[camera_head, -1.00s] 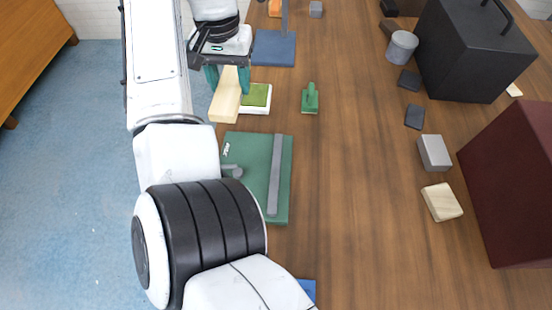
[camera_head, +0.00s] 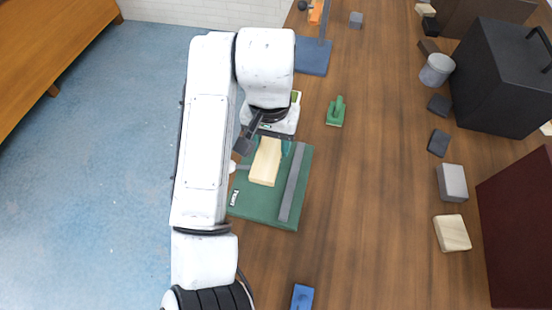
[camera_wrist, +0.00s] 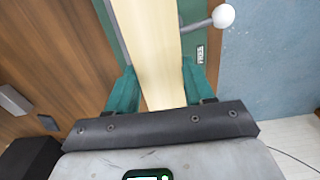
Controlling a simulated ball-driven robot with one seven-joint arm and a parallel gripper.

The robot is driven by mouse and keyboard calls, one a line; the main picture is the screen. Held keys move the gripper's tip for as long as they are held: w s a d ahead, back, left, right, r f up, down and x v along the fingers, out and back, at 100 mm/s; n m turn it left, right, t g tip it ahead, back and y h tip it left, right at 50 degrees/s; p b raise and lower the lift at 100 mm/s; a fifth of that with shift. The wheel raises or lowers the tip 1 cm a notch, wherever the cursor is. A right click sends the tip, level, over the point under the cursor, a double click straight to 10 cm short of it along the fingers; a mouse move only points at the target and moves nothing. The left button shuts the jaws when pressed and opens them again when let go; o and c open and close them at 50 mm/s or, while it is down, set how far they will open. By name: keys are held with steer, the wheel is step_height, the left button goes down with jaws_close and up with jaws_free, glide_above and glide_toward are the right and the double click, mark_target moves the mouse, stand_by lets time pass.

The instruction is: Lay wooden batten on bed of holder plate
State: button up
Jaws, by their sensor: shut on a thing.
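The wooden batten (camera_head: 265,163) is a pale block held in my gripper (camera_head: 268,138). In the wrist view the batten (camera_wrist: 150,45) runs lengthwise away between the two teal fingers of my gripper (camera_wrist: 153,92), which are shut on its sides. The green holder plate (camera_head: 256,209) lies on the table below, with a long grey bar (camera_head: 292,184) along its right side. In the head view the batten overlaps the plate's bed, left of the bar. I cannot tell whether it touches the bed. A white-knobbed lever (camera_wrist: 222,16) shows beside the batten in the wrist view.
A blue block (camera_head: 302,297) lies near the front. A blue stand (camera_head: 313,57) is behind. A grey block (camera_head: 452,183) and pale wooden block (camera_head: 452,233) lie right. The table's middle is clear.

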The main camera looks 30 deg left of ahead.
mark_target(276, 163)
steer(key=shift+s+d+f, duration=0.25)
steer(key=shift+d+f, duration=0.1)
steer(key=shift+f, duration=0.1)
steer(key=shift+s+d+f, duration=0.25)
steer(key=shift+d+f, duration=0.05)
steer(key=shift+f, duration=0.15)
steer(key=f+p, duration=0.1)
steer(key=f, duration=0.2)
steer(key=shift+s+d+p, duration=0.2)
steer(key=shift+d+p, duration=0.1)
steer(key=shift+p, duration=0.1)
steer(key=shift+f, duration=0.45)
steer(key=shift+f, duration=0.4)
steer(key=shift+f, duration=0.2)
steer(key=o, duration=1.2)
